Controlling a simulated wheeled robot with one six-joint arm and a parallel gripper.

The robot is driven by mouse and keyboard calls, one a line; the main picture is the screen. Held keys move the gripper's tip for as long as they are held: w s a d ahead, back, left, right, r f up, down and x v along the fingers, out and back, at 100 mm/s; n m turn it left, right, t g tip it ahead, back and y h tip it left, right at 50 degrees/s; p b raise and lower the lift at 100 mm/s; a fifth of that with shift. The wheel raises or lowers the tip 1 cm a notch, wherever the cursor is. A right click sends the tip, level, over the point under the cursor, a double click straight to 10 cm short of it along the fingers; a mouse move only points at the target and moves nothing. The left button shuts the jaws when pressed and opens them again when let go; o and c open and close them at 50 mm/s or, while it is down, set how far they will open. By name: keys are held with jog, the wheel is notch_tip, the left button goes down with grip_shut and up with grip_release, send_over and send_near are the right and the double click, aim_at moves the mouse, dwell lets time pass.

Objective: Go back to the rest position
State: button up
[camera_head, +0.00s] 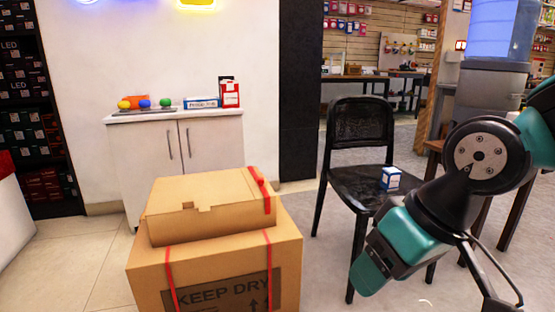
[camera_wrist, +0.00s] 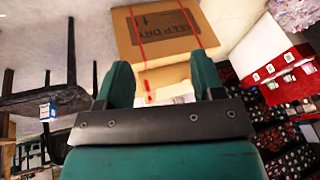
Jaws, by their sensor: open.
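My gripper (camera_wrist: 161,78) shows in the wrist view with its two teal fingers spread apart and nothing held between them. The cardboard box marked KEEP DRY (camera_wrist: 170,35) appears beyond the fingertips, apart from them. In the head view my teal and black arm (camera_head: 430,215) is bent at the right side, in front of the black chair (camera_head: 361,135). I cannot clearly make out the fingers there.
Two stacked cardboard boxes with red straps (camera_head: 215,245) stand in front of me. A small blue and white box (camera_head: 390,178) sits on the chair, close to my arm. A cabinet (camera_head: 180,160) with small items on top stands behind. Open floor (camera_head: 80,260) lies to the left.

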jog(key=s+d+r+n+g+p, duration=0.2)
jog(key=s+r+g+p, duration=0.15)
jog(key=s, duration=0.55)
notch_tip(320, 180, up, 37)
jog(key=t+p, duration=0.1)
jog(key=p, duration=3.5)
jog(key=shift+w+m, duration=0.3)
jog(key=shift+w, duration=0.1)
jog(key=shift+a+f, duration=0.1)
